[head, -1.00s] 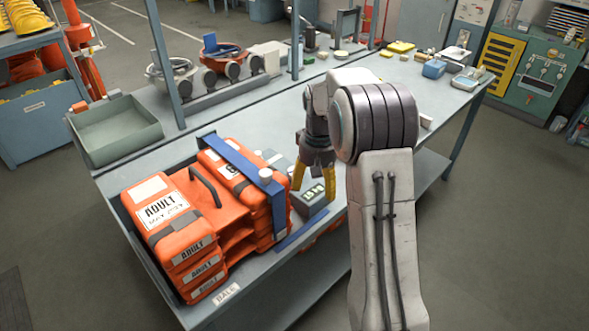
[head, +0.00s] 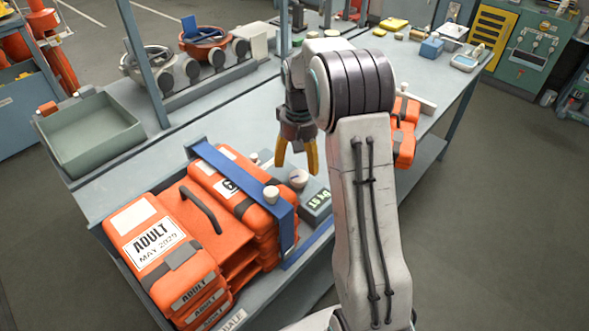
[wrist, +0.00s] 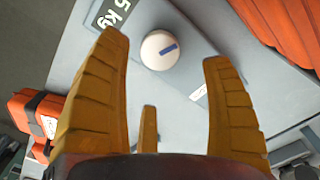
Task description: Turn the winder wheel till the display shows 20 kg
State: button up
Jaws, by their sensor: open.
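The winder wheel looks to be the round white knob (head: 298,178) with a dark mark on top, beside the display box. In the wrist view the white knob (wrist: 158,50) carries a blue stripe and lies between and beyond the fingertips. The dark display (head: 318,201) shows green-white characters, apparently 15 kg; the wrist view shows only "5 kg" on the display (wrist: 112,12), its left part cut off. My gripper (head: 297,168) points down with yellow fingers spread, empty, above the knob. Contact with the knob is not visible.
More orange sets (head: 403,130) stand behind my arm. A green-grey tray (head: 90,135) is at left.

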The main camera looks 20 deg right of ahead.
aim_at(299, 177)
jog(key=shift+s+f+p, duration=0.1)
jog(key=shift+f+p, duration=0.2)
jog(key=shift+f, duration=3)
jog(key=c, duration=1.2)
jog(key=shift+f+m+b, duration=0.15)
jog(key=shift+m+b, duration=0.25)
jog(key=shift+m, duration=0.3)
jog(key=shift+s+m+b, duration=0.1)
jog(key=shift+m+b, duration=0.25)
jog(key=shift+m, duration=0.95)
jog(key=shift+a, duration=0.1)
jog(key=o, duration=1.2)
jog(key=shift+r, duration=0.2)
